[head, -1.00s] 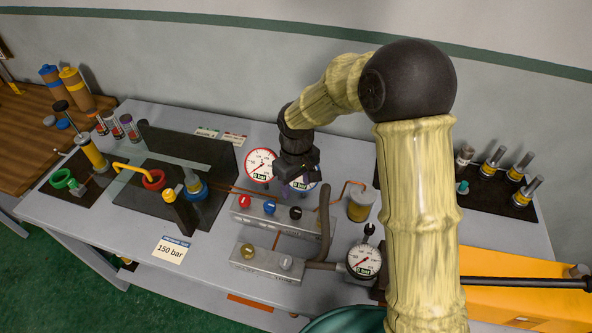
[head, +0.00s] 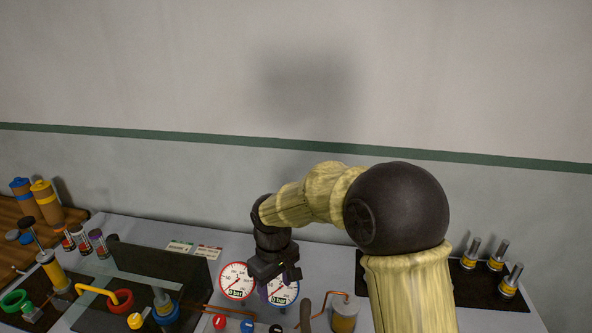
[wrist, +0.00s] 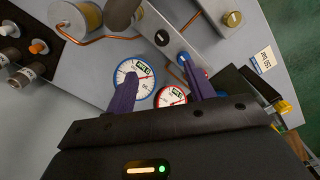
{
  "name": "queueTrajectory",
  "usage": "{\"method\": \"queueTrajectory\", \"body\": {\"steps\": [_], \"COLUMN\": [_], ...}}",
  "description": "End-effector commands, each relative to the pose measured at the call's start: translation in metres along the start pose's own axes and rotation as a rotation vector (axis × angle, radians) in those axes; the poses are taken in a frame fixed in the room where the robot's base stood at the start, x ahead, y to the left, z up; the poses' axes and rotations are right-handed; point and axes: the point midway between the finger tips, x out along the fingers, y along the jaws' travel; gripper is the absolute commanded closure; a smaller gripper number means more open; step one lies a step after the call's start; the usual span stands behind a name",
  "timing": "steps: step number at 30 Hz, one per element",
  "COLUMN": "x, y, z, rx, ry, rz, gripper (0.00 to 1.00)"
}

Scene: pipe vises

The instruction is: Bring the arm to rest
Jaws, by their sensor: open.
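My gripper (head: 273,284) hangs over the bench in front of two round gauges, apart from anything held. In the wrist view its two purple fingers (wrist: 160,72) stand spread with nothing between them. The red-rimmed gauge (head: 236,281) is just left of it and reads 0 bar. The blue-rimmed gauge (head: 284,288) is partly hidden behind it. Both gauges also show in the wrist view, the blue-rimmed one (wrist: 134,83) and the red-rimmed one (wrist: 172,96). My arm is bent, with its elbow to the right.
Red, blue and black knobs (head: 248,326) sit below the gauges. A dark upright panel (head: 158,273) and a yellow handle (head: 98,291) stand left. Capped cylinders (head: 497,255) stand on a black mat at right. The wall (head: 150,180) behind is bare. A 150 bar card (wrist: 264,60) shows in the wrist view.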

Motion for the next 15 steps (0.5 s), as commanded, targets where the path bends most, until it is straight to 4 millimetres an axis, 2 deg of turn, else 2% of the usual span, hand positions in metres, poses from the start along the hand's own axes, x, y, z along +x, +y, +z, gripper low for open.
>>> {"method": "queueTrajectory", "body": {"steps": [5,9,15], "x": [-0.003,-0.004,-0.003], "y": [0.023,0.045,0.059], "z": [0.042,0.098,0.185], "rx": [0.129,0.308,0.587], "ry": [0.026,0.070,0.143], "rz": [0.020,0.043,0.073], "gripper": [0.46,0.46,0.46]}}
